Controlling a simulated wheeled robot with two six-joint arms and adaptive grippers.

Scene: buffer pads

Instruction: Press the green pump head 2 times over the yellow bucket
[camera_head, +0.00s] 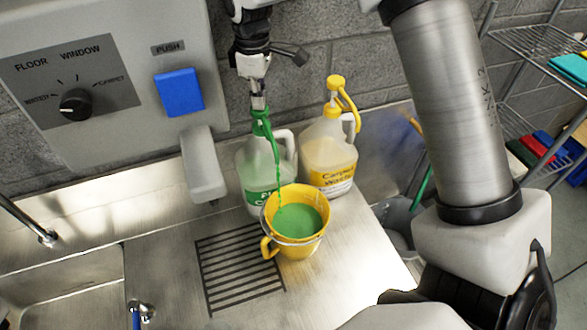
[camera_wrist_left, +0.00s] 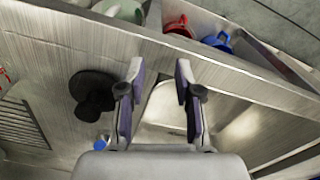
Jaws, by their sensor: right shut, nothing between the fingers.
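The green pump head (camera_head: 262,124) tops a clear jug with a green label (camera_head: 262,195), which stands on the steel counter. My right gripper (camera_head: 258,100) is shut and empty, with its fingertips pointing down on or just above the pump head; I cannot tell if they touch. The yellow bucket (camera_head: 268,248) stands upright in front of the jug and holds green liquid (camera_head: 297,220). A thin green stream (camera_head: 277,175) runs from the pump head down into the bucket. My left gripper (camera_wrist_left: 157,82) is open and empty in the left wrist view, over the steel sink area.
A yellow-pump jug (camera_head: 328,160) stands right beside the green one. A grey dispenser with a blue push button (camera_head: 179,93) hangs at the left. A drain grate (camera_head: 238,270) lies left of the bucket. The left wrist view shows a black rubber piece (camera_wrist_left: 93,92) beside the fingers.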

